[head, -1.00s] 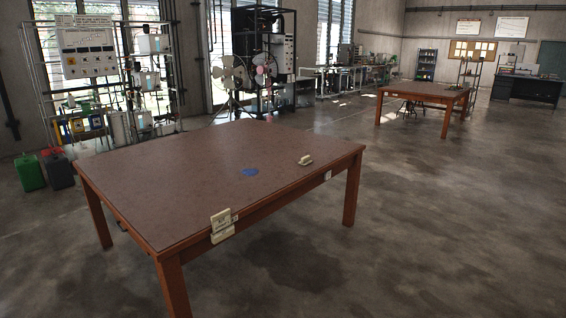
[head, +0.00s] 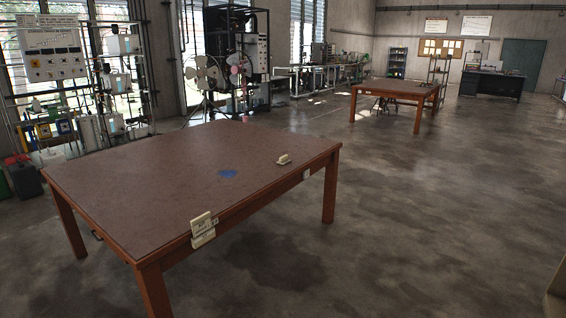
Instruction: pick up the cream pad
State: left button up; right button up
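A small cream object (head: 284,159), likely the cream pad, lies on the brown tabletop (head: 150,165) near its right edge. It looks like a low block with a raised part; it is too small to make out more. A flat blue round patch (head: 228,173) lies to its left on the same table. Neither of my grippers shows in the head view.
A second brown table (head: 396,88) stands farther back right. Shelving with equipment (head: 115,80) and a standing fan (head: 205,78) are behind the near table. Open concrete floor (head: 430,220) lies to the right. Part of a pale object (head: 556,295) shows at the lower right edge.

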aim_at(283, 160)
jog(key=i+l+z, duration=0.1)
jog(key=i+z, duration=0.35)
jog(key=i, duration=0.3)
jog(key=i+j+z, duration=0.15)
jog(key=i+z, duration=0.35)
jog(key=i, duration=0.25)
jog(key=i+u, duration=0.15)
jog(key=i, duration=0.55)
jog(key=i+l+u, duration=0.2)
jog(key=i, duration=0.45)
jog(key=i+u, duration=0.45)
jog(key=i+l+u, duration=0.4)
jog(key=i, duration=0.2)
jog(key=i+j, duration=0.05)
jog(key=j, duration=0.05)
